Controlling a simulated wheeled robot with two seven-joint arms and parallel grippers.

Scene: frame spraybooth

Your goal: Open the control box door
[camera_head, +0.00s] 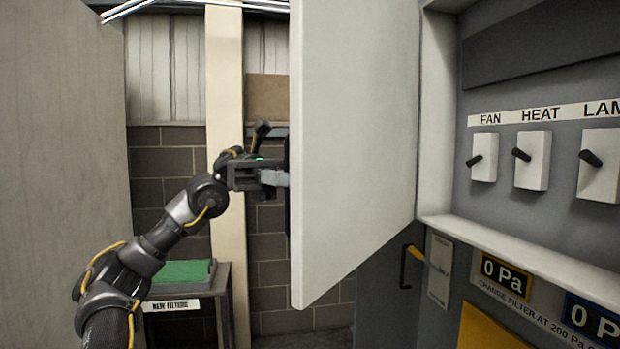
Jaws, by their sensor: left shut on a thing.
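The control box door (352,140) is a pale grey panel that stands swung open, sticking out toward me from the left side of the control box (437,120). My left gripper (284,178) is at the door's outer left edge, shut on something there. The door hides the fingertips and what they hold, probably the door's handle side. Inside the box are switches labelled FAN (484,157), HEAT (532,160) and one whose label is cut off (599,165). My right gripper is out of view.
Below the box are pressure displays (506,277) and a yellow-handled lever (413,255). A small stand marked NEW FILTERS (172,305) holds a green item (182,271) at lower left. A large pale panel (60,150) fills the far left. A brick wall is behind.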

